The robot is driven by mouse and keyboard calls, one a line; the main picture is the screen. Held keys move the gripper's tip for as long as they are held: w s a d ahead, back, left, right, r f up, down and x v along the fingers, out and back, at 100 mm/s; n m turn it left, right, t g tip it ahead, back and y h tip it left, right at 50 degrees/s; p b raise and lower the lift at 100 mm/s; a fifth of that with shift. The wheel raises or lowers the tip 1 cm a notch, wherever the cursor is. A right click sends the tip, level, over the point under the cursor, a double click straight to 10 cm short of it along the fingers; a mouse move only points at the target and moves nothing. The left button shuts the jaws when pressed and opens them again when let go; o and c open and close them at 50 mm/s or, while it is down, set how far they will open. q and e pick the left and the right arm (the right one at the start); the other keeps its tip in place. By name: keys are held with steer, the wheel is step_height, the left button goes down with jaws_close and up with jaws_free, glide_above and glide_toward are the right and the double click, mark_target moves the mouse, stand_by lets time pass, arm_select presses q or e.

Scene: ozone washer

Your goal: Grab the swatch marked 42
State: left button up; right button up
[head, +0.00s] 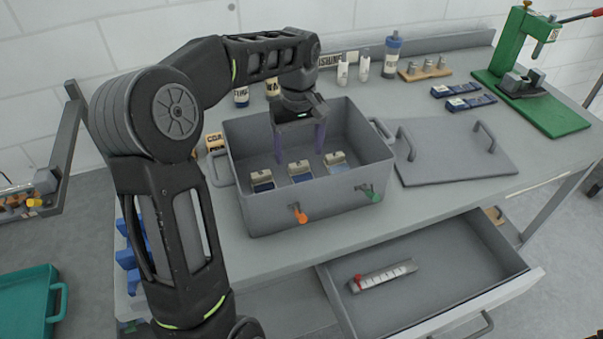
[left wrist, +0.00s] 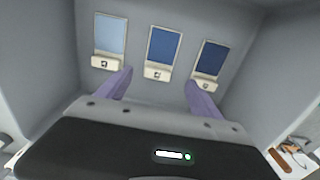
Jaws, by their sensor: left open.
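Three swatches with pale label clips stand in a row inside the grey box (head: 270,222). They are dark blue (head: 262,184), mid blue (head: 300,174) and light blue (head: 336,160). In the left wrist view they run light blue (left wrist: 110,36), mid blue (left wrist: 160,46), dark blue (left wrist: 209,58). The label marks are too small to read. My left gripper (head: 299,150) points down into the box with its purple fingers apart and empty. In the left wrist view the mid blue swatch lies just beyond the gap between the fingertips (left wrist: 158,82). My right gripper is not in view.
The box's grey lid (head: 455,160) lies flat to its right. An open drawer (head: 430,270) below holds a marked strip with a red piece (head: 385,276). Bottles (head: 391,55) stand behind the box. A green press (head: 520,75) stands at the far right.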

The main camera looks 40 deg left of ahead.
mark_target(300, 166)
arm_select(q)
step_height(300, 166, down, 5)
steer(key=shift+w+f+p, duration=0.1)
steer(key=shift+w+p, duration=0.05)
steer(key=shift+p, duration=0.4)
steer(key=c, duration=1.4)
steer(key=shift+r, duration=0.2)
step_height(300, 166, up, 10)
steer(key=shift+f+b, duration=0.1)
steer(key=shift+b, duration=0.45)
